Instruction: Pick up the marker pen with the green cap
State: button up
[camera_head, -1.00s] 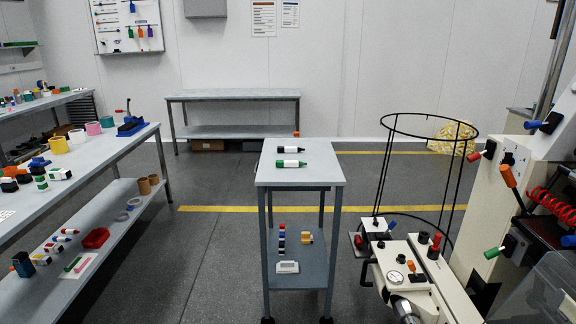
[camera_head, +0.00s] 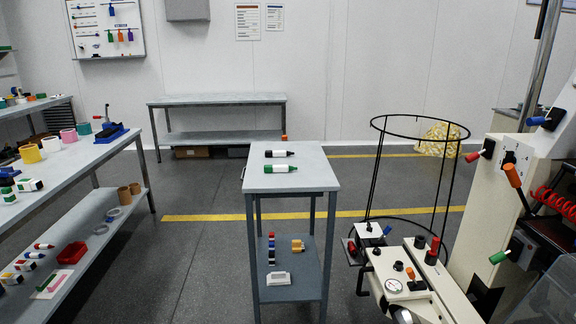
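The marker pen with the green cap (camera_head: 281,169) lies on its side on the top of a small grey trolley table (camera_head: 300,185), in the middle of the head view. Its body is white and its green cap points left. A second marker with a black end (camera_head: 279,153) lies just behind it, roughly parallel and a little apart. My gripper does not show in this view.
A long workbench (camera_head: 70,165) with colored rings and small parts stands left. A wire hoop frame (camera_head: 378,180) and a cream machine (camera_head: 415,285) stand right. The lower shelf of the trolley holds small items. Grey floor (camera_head: 195,260) is clear left of the trolley.

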aim_at(268, 168)
jog(key=i+j+z, duration=0.55)
jog(key=i+j, duration=0.3)
jog(key=i+j+z, duration=0.15)
jog(key=i+j, duration=0.15)
jog(key=i+j+z, duration=0.15)
jog(key=j, duration=0.25)
jog(key=i+j+z, duration=0.15)
jog(key=i+j, duration=0.15)
jog(key=j, duration=0.15)
jog(key=i+j, duration=0.1)
jog(key=i, duration=0.15)
